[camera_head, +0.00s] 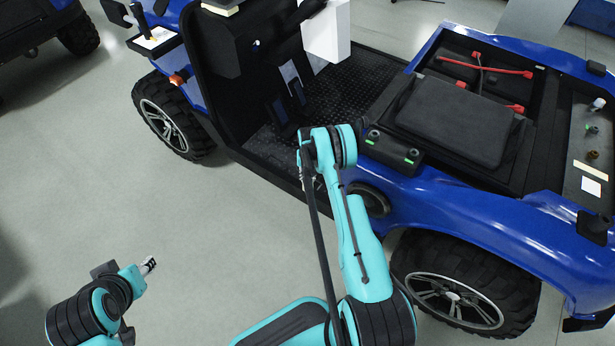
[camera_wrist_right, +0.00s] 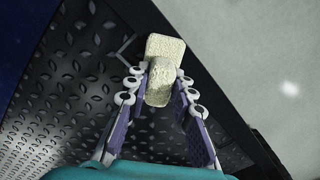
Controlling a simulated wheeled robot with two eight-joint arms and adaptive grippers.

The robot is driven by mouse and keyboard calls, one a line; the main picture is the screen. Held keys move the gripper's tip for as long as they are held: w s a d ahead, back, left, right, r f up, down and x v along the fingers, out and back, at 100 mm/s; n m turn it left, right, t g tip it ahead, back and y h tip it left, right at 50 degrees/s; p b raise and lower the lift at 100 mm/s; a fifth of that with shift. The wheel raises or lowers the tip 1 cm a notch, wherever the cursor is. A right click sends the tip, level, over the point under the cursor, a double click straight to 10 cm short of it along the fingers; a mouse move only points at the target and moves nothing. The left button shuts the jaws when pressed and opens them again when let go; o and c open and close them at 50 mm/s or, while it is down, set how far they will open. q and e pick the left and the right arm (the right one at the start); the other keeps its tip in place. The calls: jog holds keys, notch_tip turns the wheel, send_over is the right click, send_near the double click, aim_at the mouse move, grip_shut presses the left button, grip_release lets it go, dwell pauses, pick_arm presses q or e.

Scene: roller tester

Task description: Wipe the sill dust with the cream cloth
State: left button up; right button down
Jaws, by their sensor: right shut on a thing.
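The cream cloth (camera_wrist_right: 166,48) is a thick, rough-textured bundle in the right wrist view. My right gripper (camera_wrist_right: 158,86) is shut on it, with a finger on each side. The cloth is over the black sill (camera_wrist_right: 222,92) at the edge of the treaded floor; I cannot tell whether it touches. In the head view the sill (camera_head: 262,168) runs below the vehicle's door opening, and my right arm hides the right gripper and cloth. No dust can be made out. My left gripper (camera_head: 149,265) is low at the left over bare floor, too small to judge.
The blue vehicle (camera_head: 440,205) fills the right and top. The grey floor (camera_head: 90,180) at left is clear.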

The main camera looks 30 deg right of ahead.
aim_at(308, 175)
jog(key=shift+r, duration=0.75)
jog(key=shift+w+r+p, duration=0.1)
jog(key=shift+r+p, duration=0.35)
jog(key=shift+r, duration=0.2)
jog(key=shift+r+p, duration=0.85)
jog(key=shift+r, duration=1.5)
pick_arm(q)
jog(key=r, duration=0.2)
jog(key=shift+s+d+r, duration=0.15)
jog(key=shift+s+r, duration=0.1)
jog(key=shift+r, duration=0.1)
